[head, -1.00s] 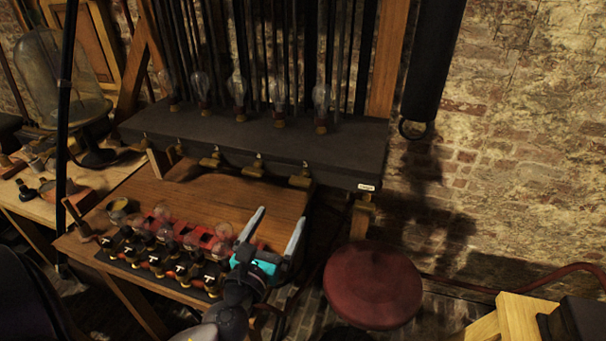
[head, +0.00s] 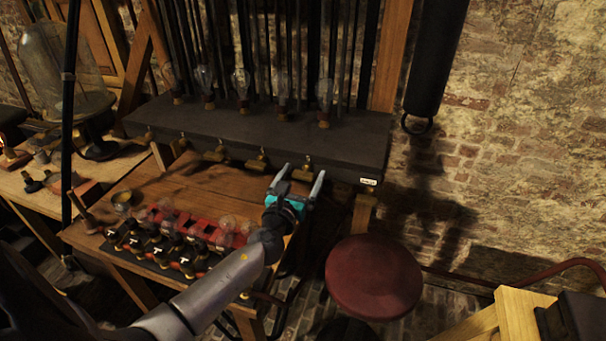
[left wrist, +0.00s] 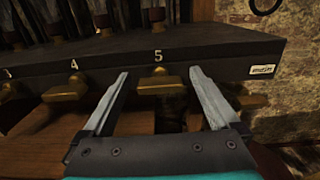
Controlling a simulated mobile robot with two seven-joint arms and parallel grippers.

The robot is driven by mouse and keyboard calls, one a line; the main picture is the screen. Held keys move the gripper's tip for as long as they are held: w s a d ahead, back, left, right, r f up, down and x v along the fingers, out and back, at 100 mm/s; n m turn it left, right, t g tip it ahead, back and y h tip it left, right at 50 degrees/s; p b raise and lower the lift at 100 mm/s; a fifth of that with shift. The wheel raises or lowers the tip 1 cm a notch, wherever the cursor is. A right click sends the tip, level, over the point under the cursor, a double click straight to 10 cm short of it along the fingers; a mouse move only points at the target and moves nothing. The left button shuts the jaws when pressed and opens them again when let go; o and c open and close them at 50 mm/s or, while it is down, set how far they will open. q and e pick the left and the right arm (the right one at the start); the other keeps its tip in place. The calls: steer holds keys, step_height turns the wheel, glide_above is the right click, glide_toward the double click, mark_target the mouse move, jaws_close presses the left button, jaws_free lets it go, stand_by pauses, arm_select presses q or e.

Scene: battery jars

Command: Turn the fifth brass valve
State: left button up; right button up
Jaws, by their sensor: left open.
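The fifth brass valve (left wrist: 166,84) sits under the white number 5 on the front of the dark shelf in the left wrist view. My left gripper (left wrist: 158,84) is open, with one finger on each side of that valve, and I see no contact. In the head view my left gripper (head: 299,172) reaches up to the right end of the shelf, where its fingers partly cover the fifth valve. The fourth valve (left wrist: 66,90) is left of the gripper, and the third valve (left wrist: 8,93) is at the left edge. My right gripper is not in view.
The dark shelf (head: 340,145) carries several glass bulbs and ends at the brick wall. Below it, a wooden table (head: 165,190) holds a red block with glass pieces (head: 200,228). A round red stool (head: 375,278) stands at the right.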

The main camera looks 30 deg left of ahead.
arm_select(q)
steer(key=shift+w, duration=0.35)
steer(key=c, duration=1.4)
